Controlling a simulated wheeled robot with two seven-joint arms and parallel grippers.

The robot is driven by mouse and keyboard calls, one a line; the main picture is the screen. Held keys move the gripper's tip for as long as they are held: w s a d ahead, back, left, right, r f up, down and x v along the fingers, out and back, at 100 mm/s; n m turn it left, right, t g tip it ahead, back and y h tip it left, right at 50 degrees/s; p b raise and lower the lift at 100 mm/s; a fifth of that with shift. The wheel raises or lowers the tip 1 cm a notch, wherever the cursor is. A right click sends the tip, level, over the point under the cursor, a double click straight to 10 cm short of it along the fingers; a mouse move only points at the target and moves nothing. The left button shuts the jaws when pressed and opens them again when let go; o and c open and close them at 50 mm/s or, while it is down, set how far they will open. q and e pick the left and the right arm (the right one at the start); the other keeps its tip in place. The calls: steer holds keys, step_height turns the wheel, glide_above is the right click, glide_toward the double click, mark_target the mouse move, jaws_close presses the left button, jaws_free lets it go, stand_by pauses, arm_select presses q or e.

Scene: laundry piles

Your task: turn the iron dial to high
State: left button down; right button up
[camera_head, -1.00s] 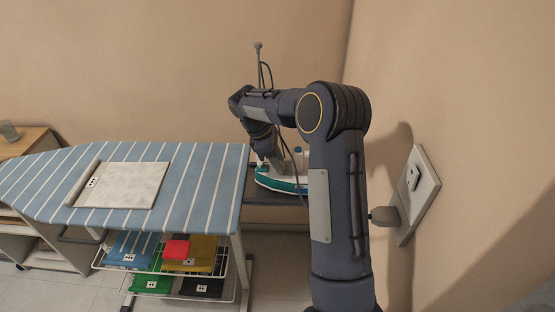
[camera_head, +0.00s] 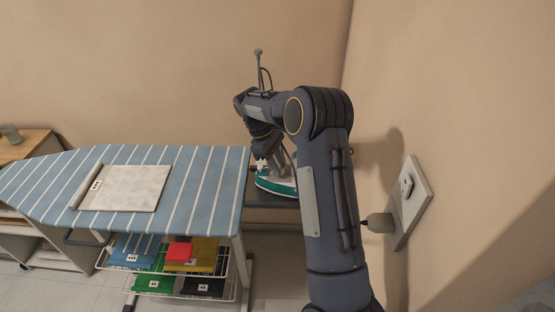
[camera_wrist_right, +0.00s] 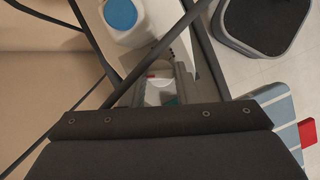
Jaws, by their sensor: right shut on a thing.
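The iron (camera_head: 276,187), white with a teal base, sits on the grey rest at the right end of the ironing board. My right gripper (camera_head: 266,163) is over it, coming down from above, and hides much of its top. In the right wrist view, the gripper (camera_wrist_right: 165,88) is shut on a small part with white, red and blue on it, which looks like the iron dial (camera_wrist_right: 158,92). The dial is mostly hidden by the gripper, so its setting cannot be read. My left gripper is out of view.
The striped ironing board (camera_head: 205,190) bears a pale folded cloth (camera_head: 130,188). Racks below hold coloured folded cloths (camera_head: 195,256). A wall outlet with a plug (camera_head: 378,223) is at the right, close to my right arm. A cord stand (camera_head: 259,62) rises behind the iron.

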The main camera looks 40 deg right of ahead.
steer(key=m+y+p, duration=0.1)
steer(key=m, duration=0.2)
steer(key=shift+d+r+g, duration=0.1)
steer(key=shift+d+g, duration=0.05)
steer(key=shift+g, duration=0.15)
steer(key=m+y+p, duration=0.1)
steer(key=m, duration=0.2)
steer(key=shift+d+m+y, duration=0.1)
steer(key=shift+m+y, duration=0.2)
steer(key=m+y, duration=0.1)
steer(key=m, duration=0.2)
steer(key=shift+d+m+p, duration=0.1)
steer(key=shift+m+p, duration=0.2)
steer(key=shift+p, duration=0.05)
steer(key=m+t+y, duration=0.1)
steer(key=m, duration=0.3)
steer(key=shift+y, duration=0.3)
steer(key=shift+m, duration=0.3)
steer(key=o, duration=1)
steer(key=shift+c, duration=0.2)
